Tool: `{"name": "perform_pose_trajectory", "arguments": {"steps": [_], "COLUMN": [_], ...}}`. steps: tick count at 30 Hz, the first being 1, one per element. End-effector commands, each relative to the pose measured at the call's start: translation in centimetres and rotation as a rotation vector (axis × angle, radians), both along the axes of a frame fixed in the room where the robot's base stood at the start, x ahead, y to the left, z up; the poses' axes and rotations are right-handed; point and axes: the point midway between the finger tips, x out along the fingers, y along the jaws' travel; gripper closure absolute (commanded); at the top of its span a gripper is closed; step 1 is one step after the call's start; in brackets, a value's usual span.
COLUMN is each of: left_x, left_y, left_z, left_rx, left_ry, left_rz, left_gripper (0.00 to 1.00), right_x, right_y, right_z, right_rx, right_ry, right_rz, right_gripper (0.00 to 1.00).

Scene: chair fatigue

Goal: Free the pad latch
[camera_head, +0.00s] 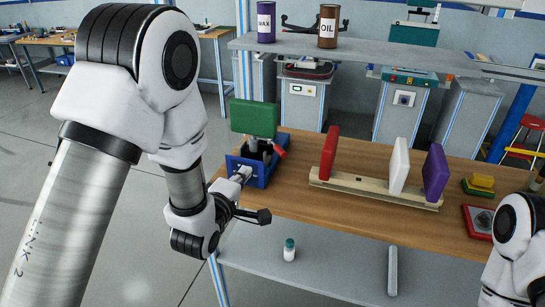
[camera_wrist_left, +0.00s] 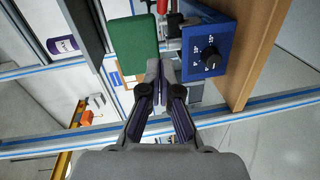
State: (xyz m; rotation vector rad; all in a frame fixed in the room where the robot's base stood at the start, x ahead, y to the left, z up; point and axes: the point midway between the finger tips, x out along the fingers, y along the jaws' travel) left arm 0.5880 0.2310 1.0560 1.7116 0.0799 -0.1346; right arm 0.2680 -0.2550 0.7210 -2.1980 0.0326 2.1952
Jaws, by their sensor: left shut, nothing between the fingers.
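A blue fixture (camera_head: 262,178) stands at the left end of the wooden bench in the head view, with a green pad (camera_head: 254,118) upright on it. A red piece (camera_head: 279,152) sticks out at its right side; I cannot tell whether it is the latch. In the left wrist view the green pad (camera_wrist_left: 134,48) is at upper left, beside the blue housing (camera_wrist_left: 209,42) with its black dial. My left gripper (camera_wrist_left: 160,70) is shut and empty, its tips close to the fixture; contact is unclear. My right arm is at the right edge, its gripper mostly cut off.
A wooden rack (camera_head: 372,189) on the bench holds a red pad (camera_head: 329,153), a white pad (camera_head: 398,166) and a purple pad (camera_head: 435,173). Yellow and green blocks (camera_head: 479,187) lie farther right. A small bottle (camera_head: 289,249) stands on the lower shelf.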

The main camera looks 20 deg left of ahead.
Motion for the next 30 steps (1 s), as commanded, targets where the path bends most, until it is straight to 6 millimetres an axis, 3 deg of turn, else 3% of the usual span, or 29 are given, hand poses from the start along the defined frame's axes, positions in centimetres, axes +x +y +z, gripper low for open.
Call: {"name": "perform_pose_trajectory", "arguments": {"steps": [5, 17, 18, 24, 30], "left_x": [1.6, 10.0, 10.5, 12.2, 12.5], "left_y": [0.0, -0.2, -0.9, -2.8, -3.1], "left_z": [0.0, -1.2, -1.2, -2.0, -2.3], "left_rx": [0.000, -0.001, 0.003, 0.001, 0.000], "left_ry": [0.000, 0.001, 0.001, 0.001, 0.002], "left_rz": [0.000, 0.000, -0.002, -0.001, 0.000], "left_gripper": [1.00, 1.00, 1.00, 1.00, 1.00], "right_x": [0.0, 0.0, 0.0, 0.0, 0.0], "right_y": [0.0, 0.0, 0.0, 0.0, 0.0], "right_z": [0.7, 3.4, 3.8, 4.6, 4.5], "right_rx": [0.000, 0.000, 0.000, 0.000, 0.000], "right_ry": [0.000, 0.001, 0.001, 0.000, 0.001], "right_rz": [0.000, 0.000, 0.000, 0.000, 0.000], "right_gripper": [0.60, 0.60, 0.60, 0.60, 0.60]}}
